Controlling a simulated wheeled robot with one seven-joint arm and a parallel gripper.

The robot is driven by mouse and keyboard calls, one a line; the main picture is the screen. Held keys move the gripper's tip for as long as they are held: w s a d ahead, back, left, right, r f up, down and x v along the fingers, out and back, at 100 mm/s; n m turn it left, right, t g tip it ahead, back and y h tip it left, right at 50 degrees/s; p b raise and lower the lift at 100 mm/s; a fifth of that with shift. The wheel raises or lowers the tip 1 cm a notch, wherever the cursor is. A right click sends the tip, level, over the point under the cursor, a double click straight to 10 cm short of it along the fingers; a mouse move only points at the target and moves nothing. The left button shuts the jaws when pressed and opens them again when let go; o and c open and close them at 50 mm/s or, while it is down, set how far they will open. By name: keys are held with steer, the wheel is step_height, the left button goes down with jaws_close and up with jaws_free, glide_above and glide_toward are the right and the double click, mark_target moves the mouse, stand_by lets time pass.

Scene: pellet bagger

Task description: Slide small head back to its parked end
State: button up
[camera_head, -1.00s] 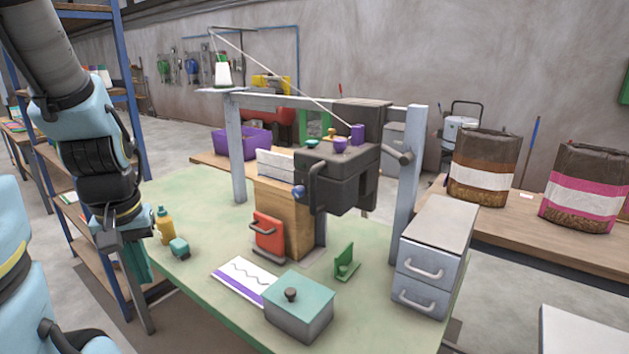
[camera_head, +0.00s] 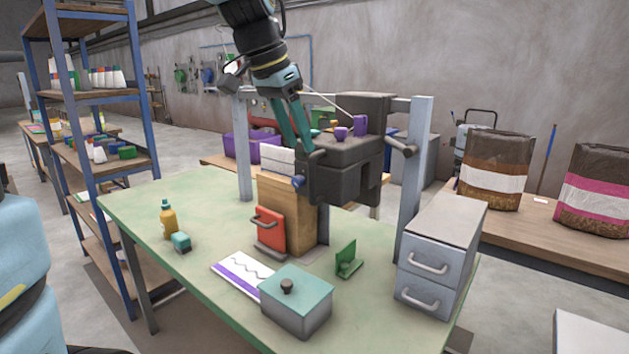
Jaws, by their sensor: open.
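The small head (camera_head: 335,181), a dark grey block, hangs on the light grey cross rail near the right post of the frame. A dark bar handle with a blue knob (camera_head: 298,181) is on its left side. My gripper (camera_head: 299,146) points down with its teal fingers apart, at the head's left end just above the handle in the picture. I see nothing between the fingers. I cannot tell whether they touch the head or are in front of it. The arm hides part of the rail's left side.
The frame's posts (camera_head: 243,145) stand on the green table (camera_head: 140,205). A wooden block with a red handled panel (camera_head: 269,229) is below the head. A teal-lidded box (camera_head: 297,301), a green bracket (camera_head: 348,260) and a grey drawer unit (camera_head: 440,255) stand in front. The table's left part is mostly clear.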

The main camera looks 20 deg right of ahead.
mark_target(312, 196)
steer(key=p+x, duration=0.1)
steer(key=x, duration=0.8)
steer(key=shift+f+p, duration=0.3)
steer(key=shift+p, duration=0.1)
jaws_close()
stand_by(0.9)
